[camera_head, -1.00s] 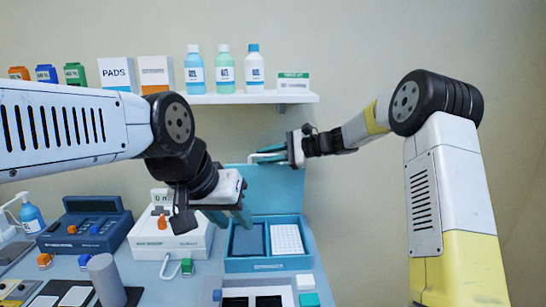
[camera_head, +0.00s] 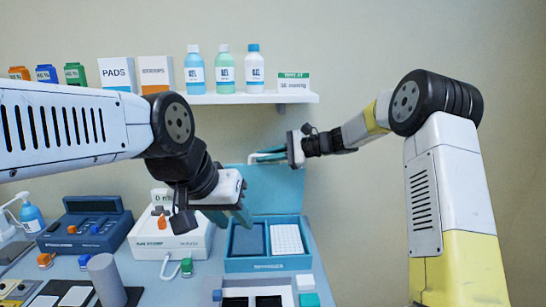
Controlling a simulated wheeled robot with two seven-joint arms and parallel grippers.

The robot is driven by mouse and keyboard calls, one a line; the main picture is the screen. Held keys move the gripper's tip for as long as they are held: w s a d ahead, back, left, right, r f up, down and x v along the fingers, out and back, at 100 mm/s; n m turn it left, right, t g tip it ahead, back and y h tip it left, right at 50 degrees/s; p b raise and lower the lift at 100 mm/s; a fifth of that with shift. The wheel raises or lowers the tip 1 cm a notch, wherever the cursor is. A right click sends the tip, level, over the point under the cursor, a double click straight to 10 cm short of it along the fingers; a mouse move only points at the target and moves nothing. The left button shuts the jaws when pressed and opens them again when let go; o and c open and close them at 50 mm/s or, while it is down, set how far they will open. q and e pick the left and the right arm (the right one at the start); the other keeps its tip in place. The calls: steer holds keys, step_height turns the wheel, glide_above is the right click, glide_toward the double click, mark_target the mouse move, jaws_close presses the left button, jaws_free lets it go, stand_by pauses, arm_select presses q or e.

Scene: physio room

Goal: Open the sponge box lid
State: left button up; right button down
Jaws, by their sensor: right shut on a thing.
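The teal sponge box (camera_head: 267,265) sits on the table with its lid (camera_head: 283,190) standing up at the back. Inside, a dark blue sponge (camera_head: 249,240) lies on the left and a white gridded one (camera_head: 286,239) on the right. My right gripper (camera_head: 262,157) is shut on the upper edge of the lid. My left gripper (camera_head: 234,216) hangs in front of the lid's left part, above the box's left rear corner. Its fingers look apart with nothing between them. It hides part of the lid and of the box's back edge.
A white device (camera_head: 170,243) with an orange knob stands left of the box, and a blue console (camera_head: 85,225) farther left. A grey cylinder (camera_head: 104,280) stands in front. A wall shelf (camera_head: 240,98) with bottles and boxes is above the lid.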

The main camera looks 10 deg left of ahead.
steer(key=shift+w, duration=0.1)
stand_by(0.8)
steer(key=shift+m, duration=0.5)
steer(key=w, duration=0.3)
steer(key=w+a, duration=0.1)
steer(key=w, duration=0.1)
steer(key=shift+w+r, duration=0.2)
steer(key=shift+r, duration=0.05)
steer(key=c, duration=1.8)
jaws_free()
steer(key=v, duration=0.7)
steer(key=shift+d+r, duration=0.2)
steer(key=shift+d, duration=0.1)
